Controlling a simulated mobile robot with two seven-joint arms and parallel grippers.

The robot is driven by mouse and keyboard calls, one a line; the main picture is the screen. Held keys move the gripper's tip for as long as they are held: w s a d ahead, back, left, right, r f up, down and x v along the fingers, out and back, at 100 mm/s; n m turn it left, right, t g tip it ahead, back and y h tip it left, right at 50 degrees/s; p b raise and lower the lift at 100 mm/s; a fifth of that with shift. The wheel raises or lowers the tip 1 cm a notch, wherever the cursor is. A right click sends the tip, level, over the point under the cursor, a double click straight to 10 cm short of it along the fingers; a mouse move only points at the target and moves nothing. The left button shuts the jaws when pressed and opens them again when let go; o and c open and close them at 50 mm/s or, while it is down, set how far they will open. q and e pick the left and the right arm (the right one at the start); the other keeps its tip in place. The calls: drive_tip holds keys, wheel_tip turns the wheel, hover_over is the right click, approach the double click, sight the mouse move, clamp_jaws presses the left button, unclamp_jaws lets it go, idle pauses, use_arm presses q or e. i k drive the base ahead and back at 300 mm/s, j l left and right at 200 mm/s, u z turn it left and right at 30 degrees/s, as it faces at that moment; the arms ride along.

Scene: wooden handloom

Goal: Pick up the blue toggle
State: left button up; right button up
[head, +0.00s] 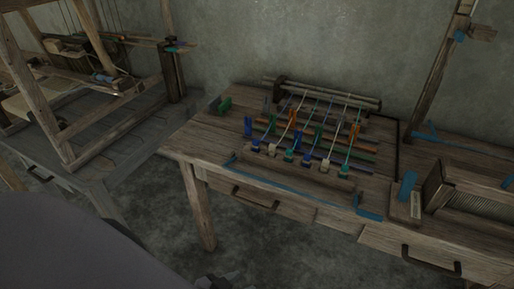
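On the wooden table at the centre, a small rack of stretched threads carries several coloured upright pieces. A blue toggle (248,126) stands at the rack's left side. Another blue upright piece (297,140) stands near the middle, among orange and green ones. Small blue blocks (288,155) sit along the front row with pale and green blocks. I cannot tell which blue piece is the named toggle. Nothing is holding any of them.
The table (200,140) has a bare left end and a drawer (255,197) in front. A green piece (225,105) stands at its back left. A wooden loom frame (85,80) is at far left. A slatted wooden frame (470,200) is at right, beside a blue piece (408,185).

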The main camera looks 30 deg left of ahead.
sight(255, 143)
drive_tip(key=j+z, duration=0.2)
drive_tip(key=j, duration=0.45)
drive_tip(key=j+z, duration=0.25)
drive_tip(key=j, duration=0.45)
drive_tip(key=k+j+z, duration=0.2)
drive_tip(key=j, duration=0.45)
